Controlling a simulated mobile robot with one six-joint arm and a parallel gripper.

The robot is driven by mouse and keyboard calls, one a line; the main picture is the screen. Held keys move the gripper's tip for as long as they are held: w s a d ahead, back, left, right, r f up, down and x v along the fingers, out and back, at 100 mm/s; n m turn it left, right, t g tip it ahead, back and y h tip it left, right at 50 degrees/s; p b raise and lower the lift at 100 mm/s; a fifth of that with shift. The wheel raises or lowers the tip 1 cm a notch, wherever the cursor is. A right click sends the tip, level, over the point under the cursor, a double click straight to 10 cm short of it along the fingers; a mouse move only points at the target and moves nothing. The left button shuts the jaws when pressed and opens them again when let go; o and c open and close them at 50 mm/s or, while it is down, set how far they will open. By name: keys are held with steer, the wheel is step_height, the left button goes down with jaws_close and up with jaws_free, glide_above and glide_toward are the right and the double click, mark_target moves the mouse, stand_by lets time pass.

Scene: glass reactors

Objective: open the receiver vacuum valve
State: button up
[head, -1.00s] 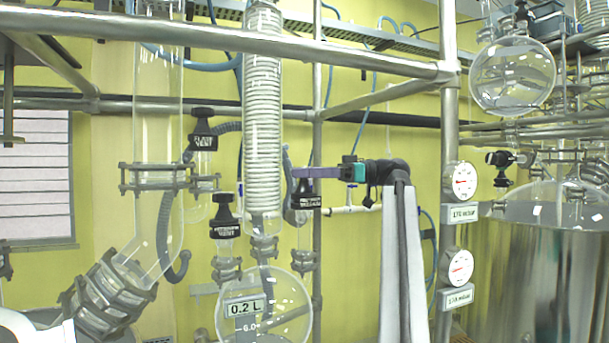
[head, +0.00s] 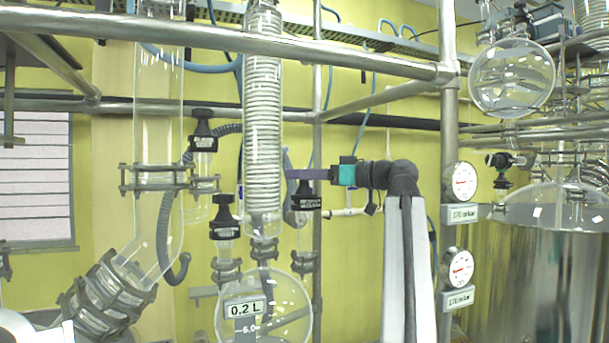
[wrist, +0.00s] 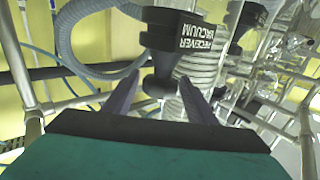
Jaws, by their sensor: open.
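The receiver vacuum valve (head: 307,202) is a black body with a white label, on glassware right of the coiled condenser in the head view. In the wrist view its label (wrist: 193,43) reads RECEIVER VACUUM, and its narrower black knob (wrist: 160,87) shows between my finger tips. My gripper (head: 290,173) reaches in from the right with purple fingers at the valve's top, partly hiding its knob. In the wrist view my gripper (wrist: 160,80) is open, one finger on each side of the knob. I cannot tell whether either finger touches it.
The coiled glass condenser (head: 263,120) stands close left of the valve. Two similar black valves, one at upper left (head: 203,129) and one at lower left (head: 224,217), stand nearby. Metal frame pipes (head: 230,38) cross above. Two gauges (head: 460,182) are to the right.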

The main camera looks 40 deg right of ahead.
steer(key=c, duration=0.9)
steer(key=shift+o, duration=0.2)
steer(key=shift+d+y, duration=0.1)
steer(key=shift+y, duration=0.2)
steer(key=shift+w+n+g+y+b, duration=0.1)
steer(key=shift+n+g+y+b, duration=0.3)
steer(key=shift+n+y+b, duration=0.25)
steer(key=shift+r+n+g+y+b, duration=0.1)
steer(key=shift+n+g+y+b, duration=0.85)
steer(key=shift+n+g+y, duration=1)
steer(key=shift+r+n+g+y+p, duration=0.15)
steer(key=shift+n+g+y+p, duration=0.45)
steer(key=shift+y, duration=0.4)
steer(key=shift+p, duration=0.55)
steer(key=shift+n+g+y+p, duration=0.3)
steer(key=shift+g+y+p, duration=0.15)
steer(key=shift+p, duration=0.35)
